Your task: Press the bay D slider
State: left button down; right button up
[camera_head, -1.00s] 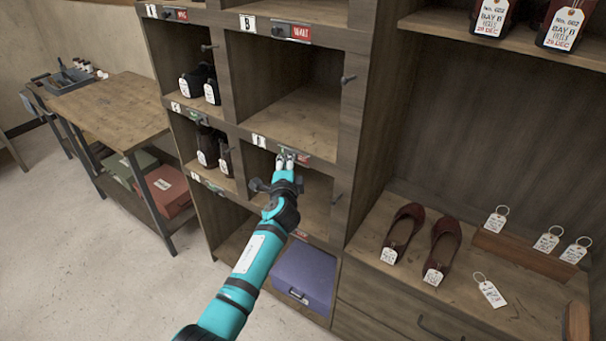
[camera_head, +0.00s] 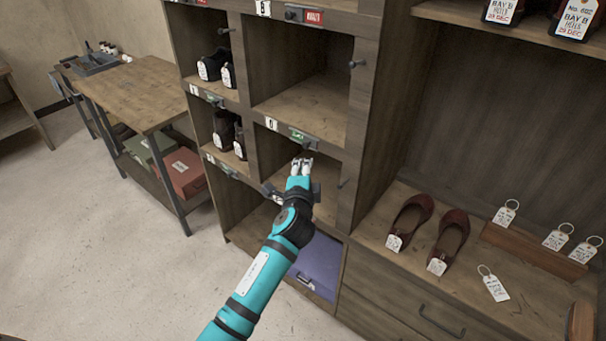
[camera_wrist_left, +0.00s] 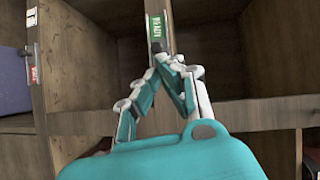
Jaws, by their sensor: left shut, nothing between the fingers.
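The bay D slider (camera_head: 313,142) sits on the shelf rail beside the D label (camera_head: 271,124). A green patch (camera_head: 297,134) shows to its left. In the left wrist view the green patch reads READY (camera_wrist_left: 156,27), close above the fingertips. My left gripper (camera_head: 302,163) is shut and empty, just below and in front of this rail; it also shows in the left wrist view (camera_wrist_left: 172,62). The fingertips look apart from the slider in the head view; contact is hard to tell. The bay D opening is partly hidden by my gripper. My right gripper is out of view.
Bay B's marker (camera_head: 314,17) shows red above. A purple box (camera_head: 318,265) lies in a lower bay. Red shoes (camera_head: 409,222) and tags lie on the right shelf. A wooden table (camera_head: 135,92) stands left; the floor before it is clear.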

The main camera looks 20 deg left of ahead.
pick_arm(q)
jog(key=v, duration=0.2)
jog(key=shift+s+d, duration=0.1)
jog(key=shift+s, duration=0.2)
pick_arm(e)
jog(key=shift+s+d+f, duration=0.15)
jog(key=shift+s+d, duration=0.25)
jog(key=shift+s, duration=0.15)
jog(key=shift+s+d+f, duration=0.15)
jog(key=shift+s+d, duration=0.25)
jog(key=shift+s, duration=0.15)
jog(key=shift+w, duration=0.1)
